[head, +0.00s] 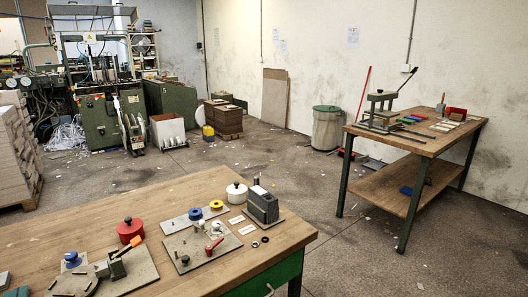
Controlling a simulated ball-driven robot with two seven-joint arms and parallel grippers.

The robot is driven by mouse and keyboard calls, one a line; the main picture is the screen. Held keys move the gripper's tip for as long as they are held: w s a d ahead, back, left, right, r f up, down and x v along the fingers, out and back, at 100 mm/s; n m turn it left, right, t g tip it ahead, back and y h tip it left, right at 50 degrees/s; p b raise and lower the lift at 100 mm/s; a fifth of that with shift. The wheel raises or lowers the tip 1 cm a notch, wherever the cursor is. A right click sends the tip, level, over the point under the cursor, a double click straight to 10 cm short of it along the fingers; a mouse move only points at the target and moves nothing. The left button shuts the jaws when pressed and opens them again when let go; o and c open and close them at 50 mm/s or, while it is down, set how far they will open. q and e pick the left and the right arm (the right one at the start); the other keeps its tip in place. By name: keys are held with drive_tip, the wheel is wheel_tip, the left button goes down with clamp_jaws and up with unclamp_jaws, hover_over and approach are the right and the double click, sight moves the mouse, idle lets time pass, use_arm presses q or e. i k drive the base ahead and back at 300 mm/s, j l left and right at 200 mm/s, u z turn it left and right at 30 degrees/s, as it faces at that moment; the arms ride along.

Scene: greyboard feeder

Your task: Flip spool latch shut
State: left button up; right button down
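Neither of my grippers is in view. On the near wooden table (165,190) lies a grey plate (190,262) with a red lever (213,246) and small dark knobs. The lever is tilted, but I cannot tell whether it is open or shut. To its left, a grey fixture (140,270) carries a lever with an orange handle (131,242). A blue spool-like ring (195,213) and a yellow one (216,205) sit on another plate behind. I cannot tell for certain which part is the spool latch.
Near the plates stand a red lidded pot (130,231), a white lidded pot (237,193) and a dark grey block (263,206). A second workbench (440,143) with a press stands at right. Open floor (310,185) lies between the tables.

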sight(201, 222)
drive_tip(key=i+l+u, duration=0.1)
drive_tip(key=u, duration=0.75)
drive_tip(key=i+l+u, duration=0.2)
drive_tip(key=l+u, duration=0.2)
drive_tip(key=l, duration=0.2)
drive_tip(key=i+l+u, duration=0.15)
drive_tip(key=l, duration=0.2)
drive_tip(key=i+l+u, duration=0.2)
drive_tip(key=l, duration=1)
drive_tip(key=i+j+u, duration=0.05)
drive_tip(key=i, duration=0.05)
